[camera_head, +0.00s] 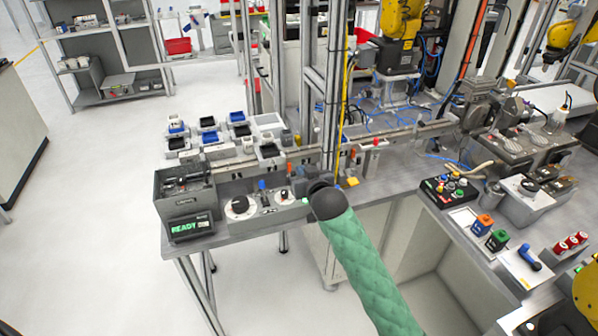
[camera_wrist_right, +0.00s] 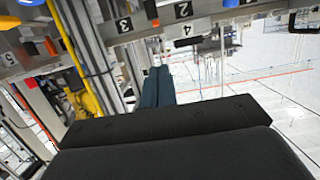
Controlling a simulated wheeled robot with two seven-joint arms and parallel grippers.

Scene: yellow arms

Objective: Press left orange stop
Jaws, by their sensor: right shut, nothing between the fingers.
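A small orange stop (camera_head: 290,168) shows on the left part of the long rail in the head view. Another orange piece (camera_head: 353,153) stands further right along the rail. In the right wrist view, one orange piece (camera_wrist_right: 155,22) is beyond the fingertips and another (camera_wrist_right: 50,47) is further left. My right gripper (camera_head: 319,184) is at the bench's front edge, right of the left orange stop and apart from it; its fingers are mostly hidden by the black wrist. In the right wrist view its dark fingers (camera_wrist_right: 158,84) are together and empty. My left gripper is out of view.
A control box with knobs (camera_head: 240,207) and a lit READY display (camera_head: 190,227) stand left of my right gripper. A yellow piece (camera_head: 352,182) lies just right of it. Blue and black bins (camera_head: 208,137) stand behind. Open floor lies left of the bench.

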